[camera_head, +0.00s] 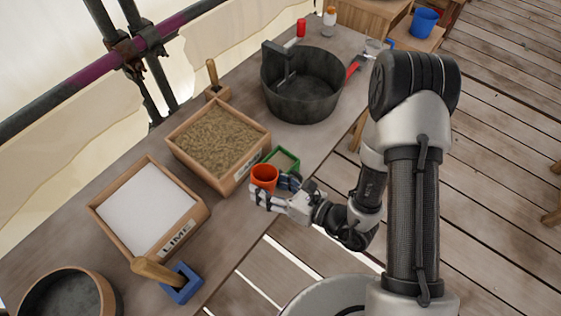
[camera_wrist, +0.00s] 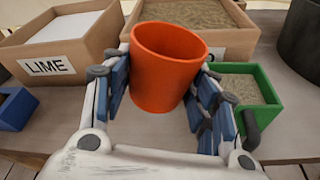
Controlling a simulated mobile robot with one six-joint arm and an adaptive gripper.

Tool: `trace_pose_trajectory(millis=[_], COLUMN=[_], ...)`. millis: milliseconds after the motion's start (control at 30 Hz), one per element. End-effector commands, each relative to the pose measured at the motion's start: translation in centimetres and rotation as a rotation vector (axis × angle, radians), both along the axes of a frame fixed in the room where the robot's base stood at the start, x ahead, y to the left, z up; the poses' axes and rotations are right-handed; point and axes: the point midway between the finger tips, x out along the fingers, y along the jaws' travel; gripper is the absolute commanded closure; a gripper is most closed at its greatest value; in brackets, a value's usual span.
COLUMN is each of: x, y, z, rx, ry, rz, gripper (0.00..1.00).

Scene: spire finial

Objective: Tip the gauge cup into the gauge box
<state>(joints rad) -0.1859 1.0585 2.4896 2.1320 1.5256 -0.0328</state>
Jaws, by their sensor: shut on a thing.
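The orange gauge cup (camera_head: 265,177) is held in my gripper (camera_head: 275,193), whose blue-padded fingers close on both sides of it. It also shows between the fingers in the wrist view (camera_wrist: 166,72), roughly upright, its contents not clear. The green gauge box (camera_head: 284,160) stands on the bench just beyond and to the right of the cup in the head view. In the wrist view the box (camera_wrist: 247,98) is right of my right finger, with sandy material inside. The cup is beside the box, not over it.
A sand box (camera_head: 218,142) lies behind the cup, and a white-filled box labelled LIME (camera_head: 150,208) to its left. A dark bucket (camera_head: 301,86) stands at the back. A blue holder with a wooden handle (camera_head: 181,283) is at the front. Bare bench (camera_head: 232,222) lies left of my gripper.

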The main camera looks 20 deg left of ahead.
Motion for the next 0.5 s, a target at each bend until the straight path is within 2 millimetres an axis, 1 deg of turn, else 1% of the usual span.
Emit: trace_pose_trajectory(millis=[33,300,333,500], x=[-0.3,-1.2,-1.2,-1.9], y=[0.0,0.2,0.2,0.4], z=[-1.0,-4.5,-4.8,-5.1], rx=[-0.005,-0.028,-0.03,-0.047], ry=[-0.013,-0.124,-0.136,-0.241], rz=[0.002,0.001,0.001,0.002], gripper=[0.7,0.7,0.7,0.7])
